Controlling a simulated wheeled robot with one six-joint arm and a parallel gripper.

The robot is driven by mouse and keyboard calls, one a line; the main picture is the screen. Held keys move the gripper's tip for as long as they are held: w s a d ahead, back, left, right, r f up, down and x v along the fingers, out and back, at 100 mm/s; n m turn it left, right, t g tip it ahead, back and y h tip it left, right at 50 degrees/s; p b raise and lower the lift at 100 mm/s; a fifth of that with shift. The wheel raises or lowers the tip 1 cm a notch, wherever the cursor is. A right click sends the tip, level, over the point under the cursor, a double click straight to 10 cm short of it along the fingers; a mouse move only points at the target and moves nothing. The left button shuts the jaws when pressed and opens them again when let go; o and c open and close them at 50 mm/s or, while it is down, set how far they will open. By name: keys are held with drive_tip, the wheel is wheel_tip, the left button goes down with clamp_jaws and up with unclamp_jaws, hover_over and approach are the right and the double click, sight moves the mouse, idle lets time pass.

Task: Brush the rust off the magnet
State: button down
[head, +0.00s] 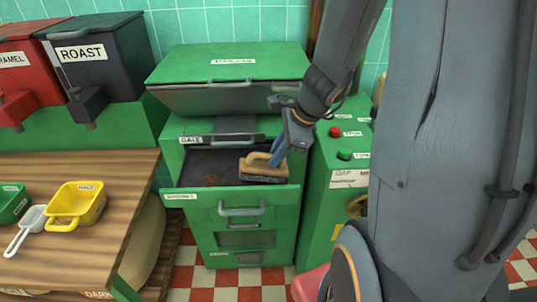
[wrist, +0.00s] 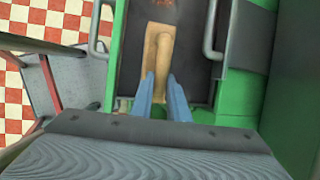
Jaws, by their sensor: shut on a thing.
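The magnet (head: 222,162) is a dark flat plate inside the open drawer of the green machine. A reddish-brown rust patch (head: 210,181) lies on its left part; in the wrist view the rust (wrist: 162,4) shows at the top edge. A brush (head: 255,171) with a tan wooden body and dark bristles is over the right part of the plate, right of the rust. Whether its bristles touch the plate is unclear. My gripper (head: 277,158), with blue fingers, is shut on the brush's handle. The wrist view shows the handle (wrist: 158,50) between the fingertips.
A green hinged lid (head: 232,67) sits above the drawer. A green control cabinet (head: 345,190) with red and green buttons stands close on the right. A wooden table (head: 105,210) at left holds a yellow container (head: 76,206) and a white scoop (head: 28,225).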

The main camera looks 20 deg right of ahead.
sight(241, 162)
drive_tip(key=shift+s+d, duration=0.15)
drive_tip(key=shift+d, duration=0.35)
drive_tip(key=shift+a, duration=0.1)
